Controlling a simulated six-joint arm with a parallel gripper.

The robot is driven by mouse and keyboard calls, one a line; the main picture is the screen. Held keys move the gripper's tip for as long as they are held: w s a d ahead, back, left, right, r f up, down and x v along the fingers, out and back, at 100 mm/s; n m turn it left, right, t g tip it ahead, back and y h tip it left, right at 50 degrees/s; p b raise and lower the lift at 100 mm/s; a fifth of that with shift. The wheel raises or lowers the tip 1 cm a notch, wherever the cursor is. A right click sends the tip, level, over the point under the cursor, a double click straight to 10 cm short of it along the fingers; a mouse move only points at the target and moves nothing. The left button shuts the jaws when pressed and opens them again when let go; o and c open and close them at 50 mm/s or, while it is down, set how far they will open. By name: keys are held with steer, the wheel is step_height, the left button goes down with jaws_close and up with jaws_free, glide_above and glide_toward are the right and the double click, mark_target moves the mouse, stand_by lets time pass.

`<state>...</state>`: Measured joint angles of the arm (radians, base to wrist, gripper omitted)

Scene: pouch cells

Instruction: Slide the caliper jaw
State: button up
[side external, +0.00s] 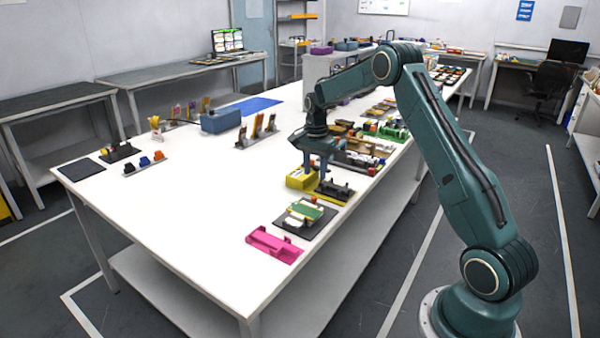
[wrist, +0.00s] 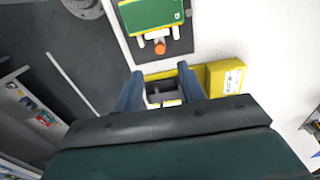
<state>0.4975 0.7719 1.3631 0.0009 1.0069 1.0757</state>
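My gripper (side external: 319,178) points down over the near right part of the white table. In the wrist view its two blue fingers (wrist: 160,70) are spread apart. Between them shows a small dark and grey device (wrist: 160,90) on a yellow base (wrist: 172,73); it looks like the caliper, but its jaw cannot be made out. In the side view the dark device (side external: 336,190) sits just right of and below my fingers, beside a yellow block (side external: 299,178). The block also shows right of the fingers in the wrist view (wrist: 225,77). Contact cannot be told.
A green pouch cell (side external: 304,210) lies on a dark fixture (side external: 289,225) close by, with an orange knob (wrist: 160,48) facing my fingers. A pink holder (side external: 274,246) stands nearer the front. Several parts crowd the table behind my gripper.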

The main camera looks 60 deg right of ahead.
mark_target(314, 197)
step_height(314, 197, down, 9)
steer(key=shift+r, duration=0.2)
stand_by(0.4)
jaws_close()
